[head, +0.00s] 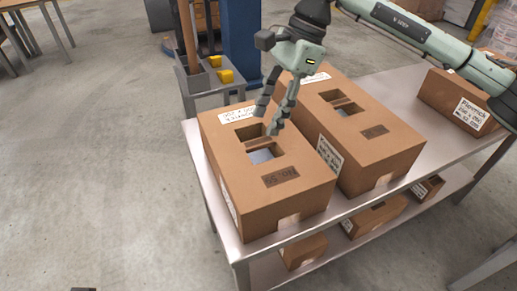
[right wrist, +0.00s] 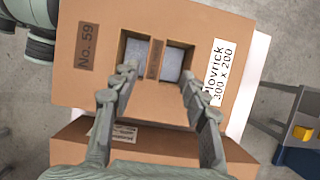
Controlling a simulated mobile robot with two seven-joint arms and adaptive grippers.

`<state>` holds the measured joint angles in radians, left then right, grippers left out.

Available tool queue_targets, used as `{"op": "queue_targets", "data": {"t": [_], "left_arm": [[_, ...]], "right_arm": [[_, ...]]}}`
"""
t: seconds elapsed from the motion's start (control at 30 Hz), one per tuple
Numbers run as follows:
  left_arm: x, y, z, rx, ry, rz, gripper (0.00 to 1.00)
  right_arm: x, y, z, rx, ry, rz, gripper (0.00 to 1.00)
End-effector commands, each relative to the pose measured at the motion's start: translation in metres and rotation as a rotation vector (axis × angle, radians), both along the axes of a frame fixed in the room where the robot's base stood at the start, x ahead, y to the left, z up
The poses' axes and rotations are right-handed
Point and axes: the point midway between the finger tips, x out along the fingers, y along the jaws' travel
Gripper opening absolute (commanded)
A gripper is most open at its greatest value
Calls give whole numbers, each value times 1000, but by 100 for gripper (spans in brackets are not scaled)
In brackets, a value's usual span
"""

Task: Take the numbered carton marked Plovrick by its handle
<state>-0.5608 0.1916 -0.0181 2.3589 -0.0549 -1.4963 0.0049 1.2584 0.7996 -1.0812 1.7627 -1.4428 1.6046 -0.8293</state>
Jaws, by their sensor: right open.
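A brown carton (head: 305,187) marked "No. 59" stands at the left end of the metal table. In the right wrist view this carton (right wrist: 92,88) carries a white label (right wrist: 217,72) reading "lovrick 300 x 200", its first letter unclear. Its handle (head: 259,144) is a cardboard strip between two openings; the strip also shows in the right wrist view (right wrist: 155,58). My right gripper (head: 266,119) is open and empty over the handle. In the right wrist view its fingertips (right wrist: 157,76) lie either side of the strip, over the openings; their depth is unclear. My left gripper is out of view.
A similar carton (head: 385,148) stands close on the right. A smaller carton (head: 437,91), labelled Plovrick, stands farther right on the table (head: 392,86). More cartons (head: 372,219) lie on the lower shelf. A grey bin (head: 207,85) with tools stands behind.

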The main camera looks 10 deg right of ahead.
Motion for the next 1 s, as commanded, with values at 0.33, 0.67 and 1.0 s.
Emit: {"op": "queue_targets", "data": {"t": [0.33, 0.67, 1.0], "left_arm": [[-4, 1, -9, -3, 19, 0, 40], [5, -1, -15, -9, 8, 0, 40], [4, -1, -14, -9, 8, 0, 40]], "right_arm": [[-11, 17, -42, 0, 4, 2, 45], [-11, 24, -62, 1, 0, -1, 45], [-11, 24, -61, 1, 0, 0, 15]]}}
